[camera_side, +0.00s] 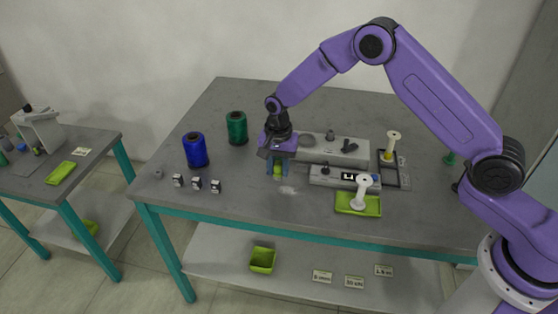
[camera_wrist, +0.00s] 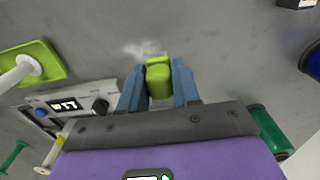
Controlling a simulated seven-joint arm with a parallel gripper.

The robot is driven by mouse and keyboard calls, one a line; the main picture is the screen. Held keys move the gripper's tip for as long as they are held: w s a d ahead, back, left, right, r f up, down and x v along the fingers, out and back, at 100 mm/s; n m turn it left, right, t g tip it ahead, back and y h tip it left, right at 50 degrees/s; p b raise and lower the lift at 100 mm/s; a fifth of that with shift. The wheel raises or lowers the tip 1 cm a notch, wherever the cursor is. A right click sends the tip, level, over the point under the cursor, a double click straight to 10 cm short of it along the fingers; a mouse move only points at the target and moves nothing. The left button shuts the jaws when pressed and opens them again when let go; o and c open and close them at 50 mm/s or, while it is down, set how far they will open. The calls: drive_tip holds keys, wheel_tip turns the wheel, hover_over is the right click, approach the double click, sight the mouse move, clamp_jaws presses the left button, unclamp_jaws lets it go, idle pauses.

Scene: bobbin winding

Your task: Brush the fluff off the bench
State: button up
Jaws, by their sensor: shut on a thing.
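My gripper (camera_side: 277,172) points down over the grey bench (camera_side: 240,207) near its middle. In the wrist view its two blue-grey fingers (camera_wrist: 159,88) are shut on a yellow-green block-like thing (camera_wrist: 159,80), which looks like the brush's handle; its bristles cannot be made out. A pale patch of fluff (camera_side: 288,190) lies on the bench just in front of the gripper. The fluff also shows in the wrist view (camera_wrist: 143,49), just beyond the held thing. I cannot tell whether the held thing touches the bench.
Blue (camera_side: 195,150) and green (camera_side: 237,128) spools stand left of my gripper. Several small dark-and-white blocks (camera_side: 196,183) lie at the front left. The winding unit (camera_side: 335,176) and a green tray (camera_side: 344,207) bearing a white bobbin (camera_side: 362,190) are on the right. Bench is clear at front centre.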

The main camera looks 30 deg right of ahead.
sight(278, 189)
wheel_tip(278, 189, down, 5)
drive_tip(key=shift+f, duration=0.2)
drive_tip(key=shift+s+d, duration=2.7)
drive_tip(key=shift+c, duration=0.4)
drive_tip(key=shift+w+a, duration=2.65)
drive_tip(key=shift+a, duration=0.05)
drive_tip(key=shift+w+a+r, duration=0.1)
drive_tip(key=shift+w+r, duration=0.05)
drive_tip(key=shift+r, duration=4)
